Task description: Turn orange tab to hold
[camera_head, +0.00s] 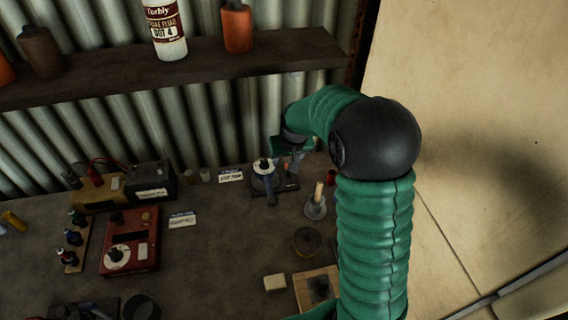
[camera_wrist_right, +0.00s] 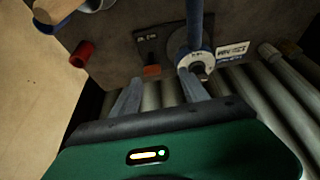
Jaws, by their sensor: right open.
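The orange tab (camera_wrist_right: 152,71) is a small block on a dark plate (camera_wrist_right: 150,42) with white lettering, too small to read. Beside it on the plate stands a round grey fixture with a blue-grey handle (camera_wrist_right: 195,25), which also shows in the head view (camera_head: 270,190). My right gripper (camera_wrist_right: 160,92) is open. In the wrist view its two fingers point at the plate, with the tab just beyond and between the fingertips; I cannot tell whether they touch it. In the head view the right gripper (camera_head: 295,162) is over the plate's back edge, partly hidden by its own arm. My left gripper is not in view.
A white label (camera_head: 230,176) lies left of the plate. A red cup (camera_head: 331,177) and a pot with a wooden handle (camera_head: 316,208) stand to its right. A red box with a dial (camera_head: 131,240) is further left. Corrugated wall and a shelf (camera_head: 200,62) are behind.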

